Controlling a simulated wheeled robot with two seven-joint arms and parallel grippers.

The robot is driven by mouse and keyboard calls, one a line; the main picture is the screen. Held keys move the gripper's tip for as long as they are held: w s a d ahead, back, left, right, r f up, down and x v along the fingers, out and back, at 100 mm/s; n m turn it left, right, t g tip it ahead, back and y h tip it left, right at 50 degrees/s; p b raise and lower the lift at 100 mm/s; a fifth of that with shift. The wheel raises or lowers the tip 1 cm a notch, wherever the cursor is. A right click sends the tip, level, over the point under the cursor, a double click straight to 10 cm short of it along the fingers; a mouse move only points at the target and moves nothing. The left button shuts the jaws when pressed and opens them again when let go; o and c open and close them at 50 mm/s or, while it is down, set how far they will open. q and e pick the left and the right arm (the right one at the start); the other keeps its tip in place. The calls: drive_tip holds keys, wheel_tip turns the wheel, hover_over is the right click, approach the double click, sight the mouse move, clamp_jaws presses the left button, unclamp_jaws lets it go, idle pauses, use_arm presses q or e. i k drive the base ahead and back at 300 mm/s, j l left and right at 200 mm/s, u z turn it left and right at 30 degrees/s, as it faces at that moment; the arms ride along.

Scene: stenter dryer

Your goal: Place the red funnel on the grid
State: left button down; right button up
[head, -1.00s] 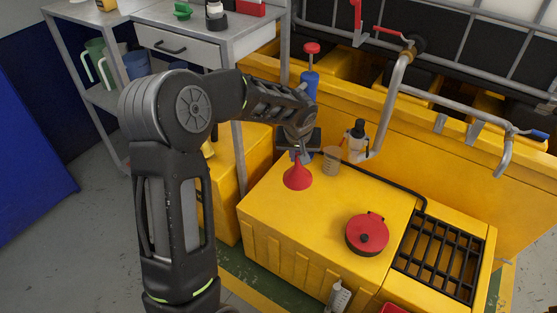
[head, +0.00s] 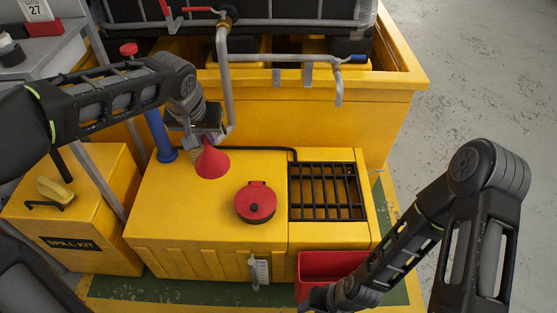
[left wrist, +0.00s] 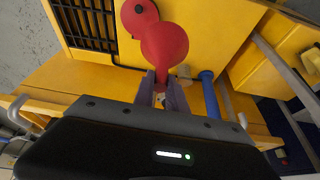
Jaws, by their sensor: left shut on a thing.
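The red funnel (head: 212,164) is upright, wide end down, at the back left of the yellow cabinet top (head: 180,215). My left gripper (head: 205,138) is shut on its narrow spout from above. I cannot tell whether its rim touches the top. In the left wrist view, the funnel (left wrist: 165,45) shows just beyond the fingers (left wrist: 162,88). The black-barred grid (head: 327,192) is set in the right part of the cabinet, to the right of the funnel; it also shows in the left wrist view (left wrist: 88,25). My right gripper's fingers are not visible at the bottom edge.
A round red lid (head: 255,203) sits between funnel and grid. A black hose (head: 265,149) runs along the back. A grey pipe (head: 224,80) and blue cylinder (head: 158,135) stand behind the funnel. A red bin (head: 325,267) hangs at the front. The grid looks bare.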

sight(324, 191)
drive_tip(key=z, duration=2.4)
drive_tip(key=k+j, duration=0.15)
drive_tip(key=j, duration=0.2)
drive_tip(key=k+j, duration=0.35)
drive_tip(key=j, duration=0.3)
